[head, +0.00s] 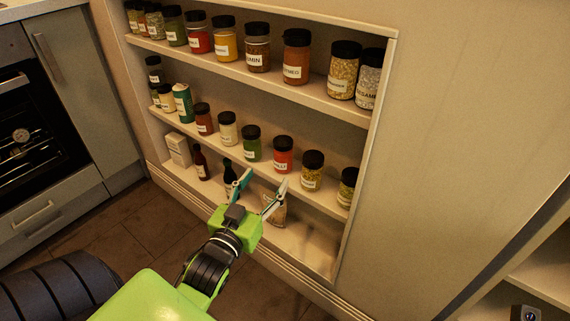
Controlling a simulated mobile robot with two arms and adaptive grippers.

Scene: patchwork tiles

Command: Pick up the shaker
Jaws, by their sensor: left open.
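My left gripper (265,179) is open and empty, its two fingers pointing at the built-in spice shelf, in front of its lower part. Behind the right finger, a clear glass container with pale contents (275,210) stands on the bottom shelf, partly hidden by the gripper. It may be the shaker, but I cannot tell for sure. A green cylindrical can (182,103) stands on the middle shelf at left. Red (283,155) and green (251,144) jars stand on the middle shelf just above the fingertips. My right gripper is not in view.
Spice jars (257,48) line the top shelf. A white box (177,149) and dark bottles (201,163) stand on the bottom shelf at left. The bottom shelf's right end (318,252) is clear. An oven (30,140) is at far left.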

